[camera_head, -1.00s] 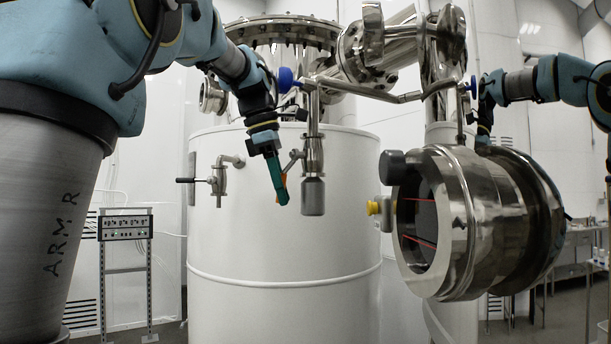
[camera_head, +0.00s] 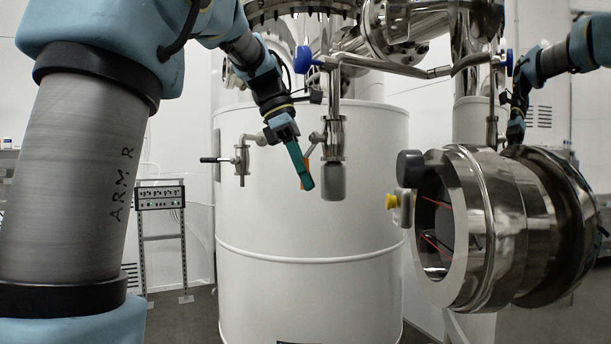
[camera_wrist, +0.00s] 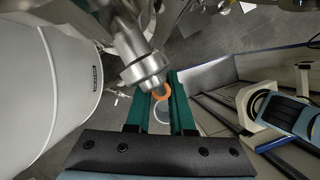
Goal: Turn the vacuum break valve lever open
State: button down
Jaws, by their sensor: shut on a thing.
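The vacuum break valve (camera_head: 334,138) is a vertical steel fitting on the pipe in front of the white tank, with a grey cylinder (camera_head: 333,182) at its lower end. Its lever has an orange grip (camera_head: 307,153) and slants down to the left from the valve body. My gripper (camera_head: 303,178), with green fingers, is shut on the orange grip. In the wrist view the round orange end of the lever (camera_wrist: 161,92) shows between the green fingers, beside the steel valve body (camera_wrist: 140,62). The fingers hide part of the lever.
The white tank (camera_head: 310,280) stands close behind, with a small black-handled tap (camera_head: 241,158) on the left. A steel pipe (camera_head: 400,68) with a blue knob runs above. A large steel port (camera_head: 470,230) juts out at right. A second blue arm (camera_head: 545,65) is at the right.

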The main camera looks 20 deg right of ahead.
jog(key=c, duration=0.8)
grip_release()
jog(key=shift+a+r, duration=0.15)
jog(key=shift+r, duration=0.15)
jog(key=w+a+b, duration=0.1)
jog(key=a, duration=0.3)
jog(key=w+a+r+b, duration=0.1)
jog(key=w+a, duration=0.1)
jog(key=a, duration=0.2)
jog(key=w+a+r+b, duration=0.1)
jog(key=w+a, duration=0.1)
jog(key=a, duration=0.1)
jog(key=shift+w+a, duration=0.2)
jog(key=shift+a, duration=0.2)
